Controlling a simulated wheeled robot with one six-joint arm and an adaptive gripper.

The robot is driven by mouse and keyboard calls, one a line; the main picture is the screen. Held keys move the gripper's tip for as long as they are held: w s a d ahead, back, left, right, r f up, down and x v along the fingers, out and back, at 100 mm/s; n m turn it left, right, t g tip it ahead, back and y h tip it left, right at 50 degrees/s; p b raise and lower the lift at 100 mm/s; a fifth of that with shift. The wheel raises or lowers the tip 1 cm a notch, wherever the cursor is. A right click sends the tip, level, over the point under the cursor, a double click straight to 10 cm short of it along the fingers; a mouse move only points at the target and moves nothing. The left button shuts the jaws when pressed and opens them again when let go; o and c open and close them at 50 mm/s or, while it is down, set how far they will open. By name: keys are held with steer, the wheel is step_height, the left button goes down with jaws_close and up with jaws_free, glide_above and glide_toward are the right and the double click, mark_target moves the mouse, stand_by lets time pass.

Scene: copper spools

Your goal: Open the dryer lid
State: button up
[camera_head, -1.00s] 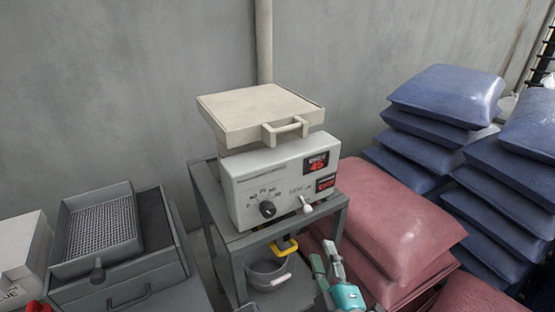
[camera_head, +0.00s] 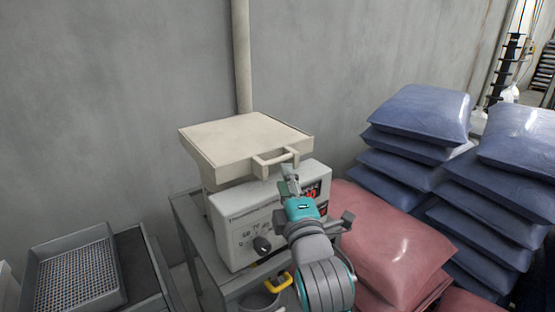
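The dryer (camera_head: 238,232) is a pale grey-white box with a knob and a red display on its front, standing on a grey metal stand. Its cream lid (camera_head: 237,140) lies flat on top, shut as far as I can see. A bar handle (camera_head: 277,160) sticks out from the lid's front edge. My gripper (camera_head: 289,178) is just below and in front of the handle's right part, with the teal wrist behind it. It covers part of the dryer's front and display. Its fingers are small here, and I cannot tell whether they touch the handle or how wide they are.
Red-pink sacks (camera_head: 385,235) are piled right of the stand, with blue sacks (camera_head: 420,115) stacked behind. A grey mesh tray (camera_head: 75,275) sits on a unit at lower left. A bucket with a yellow handle (camera_head: 280,284) is low in the stand. A wall and pipe stand behind.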

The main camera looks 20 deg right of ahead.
mark_target(279, 160)
steer(key=x, duration=0.7)
steer(key=shift+w, duration=0.3)
jaws_close()
